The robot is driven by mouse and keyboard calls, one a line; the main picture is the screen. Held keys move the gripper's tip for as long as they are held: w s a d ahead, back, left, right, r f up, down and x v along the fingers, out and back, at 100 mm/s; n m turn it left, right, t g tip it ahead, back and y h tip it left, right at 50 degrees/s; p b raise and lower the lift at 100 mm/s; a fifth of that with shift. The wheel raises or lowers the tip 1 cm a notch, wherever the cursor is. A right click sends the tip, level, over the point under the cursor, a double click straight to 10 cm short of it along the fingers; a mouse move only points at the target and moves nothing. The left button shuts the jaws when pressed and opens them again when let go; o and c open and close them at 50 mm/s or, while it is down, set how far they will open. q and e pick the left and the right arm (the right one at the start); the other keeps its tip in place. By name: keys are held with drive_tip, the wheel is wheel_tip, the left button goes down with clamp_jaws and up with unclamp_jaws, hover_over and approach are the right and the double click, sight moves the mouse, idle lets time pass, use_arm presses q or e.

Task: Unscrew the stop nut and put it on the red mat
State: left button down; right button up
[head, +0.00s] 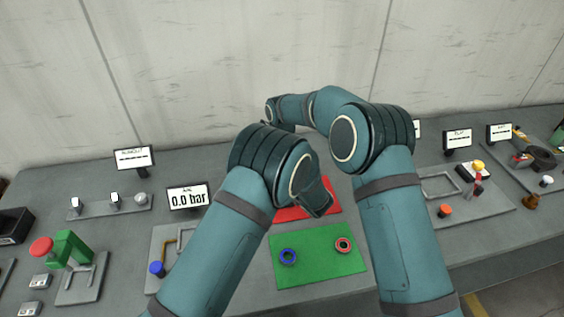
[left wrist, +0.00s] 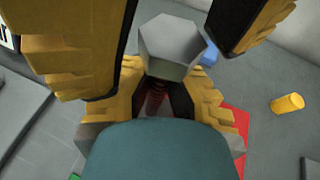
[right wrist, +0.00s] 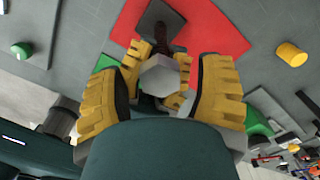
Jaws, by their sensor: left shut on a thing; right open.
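A grey hexagonal piece, apparently the stop nut (left wrist: 170,45), sits at the top of a reddish-brown threaded shaft (left wrist: 155,95) in the left wrist view. It also shows in the right wrist view (right wrist: 164,76), with a dark base plate (right wrist: 153,22) beyond it over the red mat (right wrist: 215,30). My left gripper (left wrist: 155,90) is shut around the shaft, just below the hexagonal piece. My right gripper (right wrist: 160,85) is open, its fingers on either side of the hexagonal piece. In the head view my arms hide the jack and both grippers; part of the red mat (head: 290,213) shows.
A green mat (head: 312,270) with a blue ring (head: 287,257) and a red ring (head: 343,245) lies in front of the red mat. A yellow cylinder (right wrist: 291,54) stands beside the red mat. Fixtures and small signs line the bench on both sides.

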clamp_jaws()
drive_tip(key=n, duration=0.3)
drive_tip(key=shift+n, duration=0.3)
drive_tip(key=shift+c, duration=0.5)
unclamp_jaws()
drive_tip(key=shift+r, duration=0.1)
